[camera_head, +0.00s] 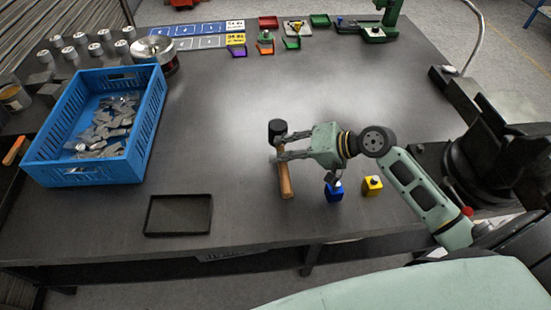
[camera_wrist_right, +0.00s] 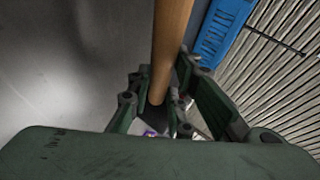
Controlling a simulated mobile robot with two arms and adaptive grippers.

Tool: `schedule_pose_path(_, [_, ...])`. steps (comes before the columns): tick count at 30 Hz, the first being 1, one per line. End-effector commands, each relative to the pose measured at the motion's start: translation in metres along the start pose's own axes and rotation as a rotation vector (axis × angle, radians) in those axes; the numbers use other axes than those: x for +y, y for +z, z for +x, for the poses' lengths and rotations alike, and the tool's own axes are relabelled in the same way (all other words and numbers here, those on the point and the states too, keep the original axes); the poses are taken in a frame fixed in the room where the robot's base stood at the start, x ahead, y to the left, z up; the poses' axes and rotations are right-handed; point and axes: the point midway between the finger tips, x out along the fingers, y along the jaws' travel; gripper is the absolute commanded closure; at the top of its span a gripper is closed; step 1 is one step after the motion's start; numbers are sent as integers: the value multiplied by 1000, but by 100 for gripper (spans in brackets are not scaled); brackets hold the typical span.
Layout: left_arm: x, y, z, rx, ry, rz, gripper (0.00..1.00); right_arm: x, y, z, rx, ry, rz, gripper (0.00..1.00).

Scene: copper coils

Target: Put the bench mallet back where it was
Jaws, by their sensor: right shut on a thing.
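The bench mallet has a black head (camera_head: 277,130) and a light wooden handle (camera_head: 286,180). In the head view it is near the middle of the dark table, its head towards the far side and its handle towards the front edge. My right gripper (camera_head: 278,148) comes from the right and is shut on the handle just below the head. In the right wrist view the wooden handle (camera_wrist_right: 171,45) runs between the fingers (camera_wrist_right: 156,92). I cannot tell whether the mallet touches the table. My left gripper is not in view.
An empty black tray (camera_head: 178,231) lies near the front edge, left of the mallet. A blue crate (camera_head: 153,123) of metal pieces stands at left. Blue (camera_head: 334,192) and yellow (camera_head: 372,186) small items stand under my right arm. The table's centre is clear.

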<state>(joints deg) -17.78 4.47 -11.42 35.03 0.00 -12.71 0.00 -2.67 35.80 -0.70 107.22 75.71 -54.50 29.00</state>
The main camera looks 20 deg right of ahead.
Motion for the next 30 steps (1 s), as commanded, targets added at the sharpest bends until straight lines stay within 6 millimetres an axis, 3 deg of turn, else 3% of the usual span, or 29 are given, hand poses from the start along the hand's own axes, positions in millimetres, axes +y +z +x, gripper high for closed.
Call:
schedule_pose_path(3, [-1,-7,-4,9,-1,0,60,-4,1,18,4,-5,-2,100])
schedule_pose_path(8, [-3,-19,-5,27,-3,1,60,0,3,28,4,-3,-2,100])
schedule_pose_path(15, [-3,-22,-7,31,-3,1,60,27,10,45,3,-2,2,100])
schedule_pose_path(28, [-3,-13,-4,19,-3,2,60,35,12,49,3,-2,-2,100])
schedule_pose_path(29, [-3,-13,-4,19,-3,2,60,36,14,49,0,1,0,81])
schedule_pose_path(30, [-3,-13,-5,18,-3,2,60,36,13,49,0,1,0,77])
